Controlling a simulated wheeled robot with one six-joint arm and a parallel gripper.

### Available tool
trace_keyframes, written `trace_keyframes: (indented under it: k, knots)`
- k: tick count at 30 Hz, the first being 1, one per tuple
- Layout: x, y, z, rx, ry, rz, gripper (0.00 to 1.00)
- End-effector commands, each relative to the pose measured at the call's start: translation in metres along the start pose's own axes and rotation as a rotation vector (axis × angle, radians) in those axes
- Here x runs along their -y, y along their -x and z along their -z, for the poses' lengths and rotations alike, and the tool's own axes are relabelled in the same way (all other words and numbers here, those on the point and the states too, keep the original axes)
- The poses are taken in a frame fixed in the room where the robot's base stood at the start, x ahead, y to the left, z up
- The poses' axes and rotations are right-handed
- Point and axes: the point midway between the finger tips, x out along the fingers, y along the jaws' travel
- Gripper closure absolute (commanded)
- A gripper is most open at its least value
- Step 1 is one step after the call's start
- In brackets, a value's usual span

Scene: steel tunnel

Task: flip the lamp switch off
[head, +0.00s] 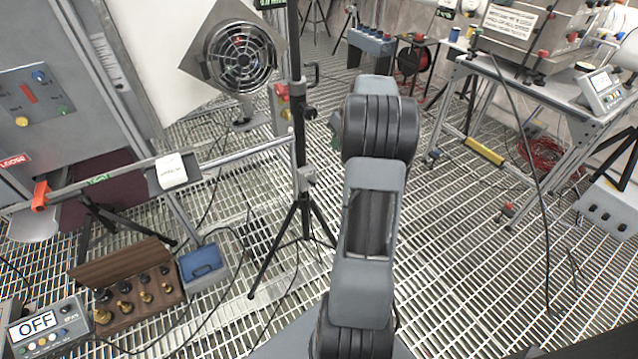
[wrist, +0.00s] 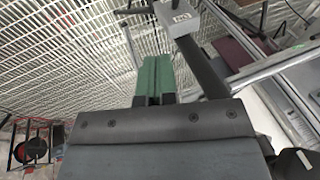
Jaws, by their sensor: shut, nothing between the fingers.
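A small grey box (head: 307,178) is fixed to the dark pole of a tripod stand (head: 297,120) in the head view; it looks like the lamp switch. In the wrist view the box (wrist: 178,18) shows at the top, with a pale label too small to read. I cannot tell which way its switch is set. My gripper (wrist: 154,60) shows green fingers, shut together and empty. In the wrist view the box lies beyond the fingertips, up and slightly right, apart from them. In the head view my arm hides most of the gripper. The lamp itself is not clearly in view.
A caged fan (head: 240,57) stands at the upper left. A wooden box with brass pieces (head: 135,290), a blue-grey case (head: 203,265) and a device reading OFF (head: 38,322) are lower left. Grating right of my arm is mostly clear.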

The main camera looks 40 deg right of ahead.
Motion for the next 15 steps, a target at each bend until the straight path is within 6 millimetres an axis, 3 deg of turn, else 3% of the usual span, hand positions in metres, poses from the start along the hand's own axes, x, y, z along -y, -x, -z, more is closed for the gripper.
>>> trace_keyframes:
  k: [4,15]
  knots:
    - [-0.0097,-0.003,0.0033,-0.012,0.038,0.017,1.0]
    - [-0.0095,-0.0036,0.0036,-0.012,0.043,0.018,1.0]
